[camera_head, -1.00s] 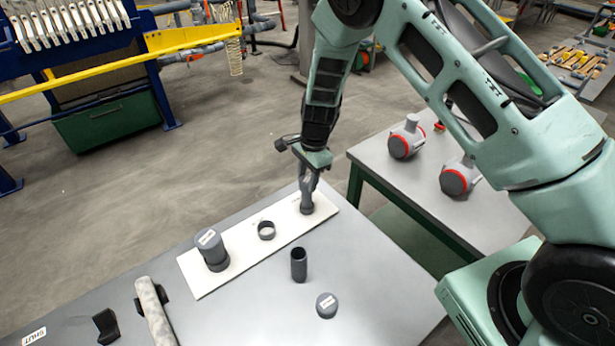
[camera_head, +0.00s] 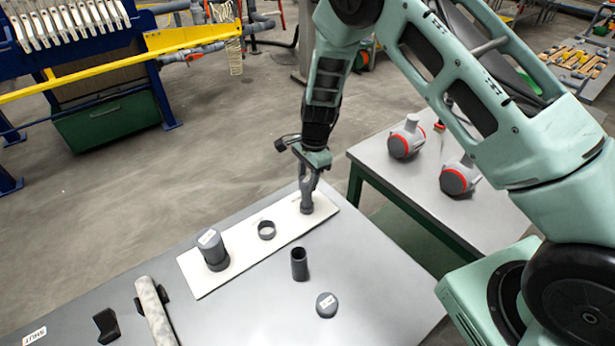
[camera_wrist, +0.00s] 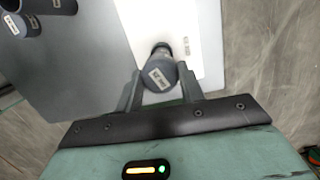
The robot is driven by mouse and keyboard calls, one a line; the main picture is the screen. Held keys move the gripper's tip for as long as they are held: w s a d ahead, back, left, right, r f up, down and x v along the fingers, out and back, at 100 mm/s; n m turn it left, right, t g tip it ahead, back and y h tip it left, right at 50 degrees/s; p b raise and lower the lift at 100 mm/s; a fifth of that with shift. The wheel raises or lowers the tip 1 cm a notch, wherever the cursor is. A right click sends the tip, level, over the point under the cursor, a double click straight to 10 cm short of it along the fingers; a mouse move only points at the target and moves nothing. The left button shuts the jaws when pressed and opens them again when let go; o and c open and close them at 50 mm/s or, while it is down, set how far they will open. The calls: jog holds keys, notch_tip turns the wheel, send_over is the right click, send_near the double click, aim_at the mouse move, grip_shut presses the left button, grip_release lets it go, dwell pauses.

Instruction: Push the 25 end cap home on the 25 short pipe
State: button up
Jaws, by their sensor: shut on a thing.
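My gripper (camera_head: 307,193) points down at the far right end of a white board (camera_head: 240,262) on the grey table. In the wrist view my gripper (camera_wrist: 161,98) is shut on a small grey end cap (camera_wrist: 160,76) with a white label, held between both fingers. A dark round part, likely the top of the short pipe or its holder (camera_wrist: 161,48), shows just past the cap. In the head view a grey round base (camera_head: 306,208) shows under the fingertips. The cap hides the joint, so how far it sits on the pipe cannot be told.
A wide capped pipe (camera_head: 212,252) and an open ring (camera_head: 267,230) stand on the board. A dark open tube (camera_head: 299,264) and a loose labelled cap (camera_head: 326,304) stand on the table in front. A second table (camera_head: 425,180) with red-ringed grey fittings is at right.

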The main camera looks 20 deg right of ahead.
jog(key=shift+f+b, duration=0.4)
jog(key=shift+f, duration=0.25)
jog(key=o, duration=0.7)
jog(key=shift+r, duration=0.1)
jog(key=r+p, duration=0.2)
jog(key=r, duration=0.1)
jog(key=d+r+p, duration=0.1)
jog(key=r+p, duration=0.2)
jog(key=r, duration=0.1)
jog(key=r+p, duration=0.2)
jog(key=r, duration=0.2)
jog(key=shift+w+d+p, duration=0.2)
jog(key=shift+d+p, duration=0.1)
jog(key=shift+a+f, duration=0.1)
